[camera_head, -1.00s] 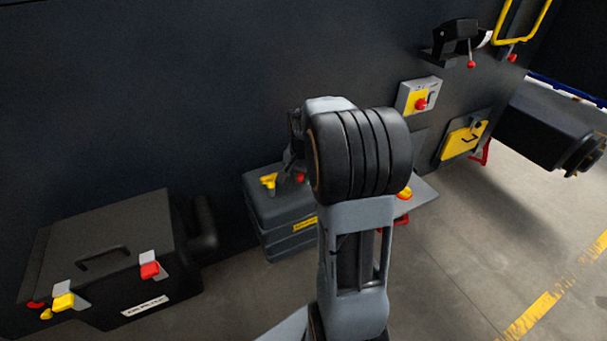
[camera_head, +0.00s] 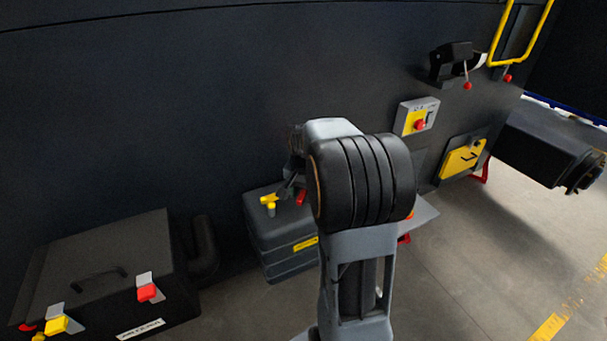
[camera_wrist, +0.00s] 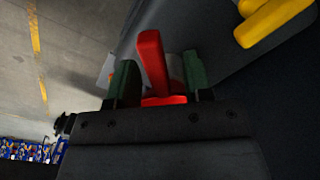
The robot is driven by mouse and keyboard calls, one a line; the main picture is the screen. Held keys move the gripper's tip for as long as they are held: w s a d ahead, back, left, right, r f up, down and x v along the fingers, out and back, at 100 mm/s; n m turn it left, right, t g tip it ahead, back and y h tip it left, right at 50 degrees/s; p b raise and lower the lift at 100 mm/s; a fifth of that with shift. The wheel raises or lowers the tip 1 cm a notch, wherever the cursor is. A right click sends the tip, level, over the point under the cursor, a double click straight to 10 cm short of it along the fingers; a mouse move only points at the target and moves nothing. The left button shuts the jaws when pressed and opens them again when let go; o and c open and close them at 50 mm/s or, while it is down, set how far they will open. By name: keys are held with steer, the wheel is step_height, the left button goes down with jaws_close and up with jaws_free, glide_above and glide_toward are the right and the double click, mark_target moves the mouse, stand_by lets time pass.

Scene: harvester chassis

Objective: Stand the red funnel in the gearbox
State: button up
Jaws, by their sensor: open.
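The gearbox (camera_head: 281,243) is the dark grey box against the machine wall in the head view, with a yellow T-shaped cap (camera_head: 268,201) on top. A red piece (camera_head: 301,198), likely the red funnel, shows beside my gripper over the gearbox top, mostly hidden by my arm. In the wrist view the red piece (camera_wrist: 153,62) stands between the two green fingertips of my gripper (camera_wrist: 160,78). The jaws are open, with the red piece between them. The yellow cap (camera_wrist: 272,20) is at the upper right.
A black case (camera_head: 105,265) with red and yellow latches stands at the left. A switch box (camera_head: 417,117), a yellow panel (camera_head: 463,160) and a black cylinder-like unit (camera_head: 548,140) are on the wall at the right. Open floor (camera_head: 455,270) lies at the lower right.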

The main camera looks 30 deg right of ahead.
step_height(320, 180, up, 12)
steer(key=shift+a+r, duration=0.15)
steer(key=shift+s, duration=0.1)
stand_by(0.5)
steer(key=f+n, duration=0.1)
steer(key=s+a+f+n, duration=0.1)
steer(key=f+n, duration=0.1)
steer(key=f, duration=0.1)
steer(key=shift+s+a+f+t, duration=0.1)
steer(key=shift+s+a+t, duration=0.05)
steer(key=shift+a+t, duration=0.2)
steer(key=s+a+f+n+t, duration=0.3)
steer(key=s+a+n, duration=0.4)
steer(key=s+a, duration=0.4)
steer(key=a, duration=0.3)
steer(key=shift+s+a+f+n, duration=0.15)
steer(key=shift+n, duration=0.15)
